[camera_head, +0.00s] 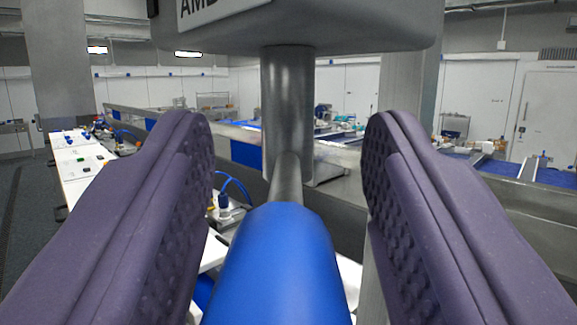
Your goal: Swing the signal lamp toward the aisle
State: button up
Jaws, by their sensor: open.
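The signal lamp's grey housing (330,30) fills the top of the view, with part of a plate reading "AMB" (215,8) at its upper left. A metal post (288,105) runs down from the housing. A thin metal rod with a blue handle (277,265) comes from the post toward me. My gripper (288,150) is open, with its two dark purple padded fingers on either side of the handle and rod. Gaps show between each finger and the handle. The handle's near end is cut off by the bottom edge.
A white bench with small devices (85,165) stands at the left. Long grey sorting counters with blue surfaces (490,168) run behind and to the right. A grey pillar (62,65) stands at the upper left. Open dark floor (30,195) shows at far left.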

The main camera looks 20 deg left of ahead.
jog(key=v, duration=0.7)
jog(key=shift+s+d+f+b, duration=0.2)
jog(key=shift+s+b, duration=0.1)
jog(key=shift+b, duration=0.15)
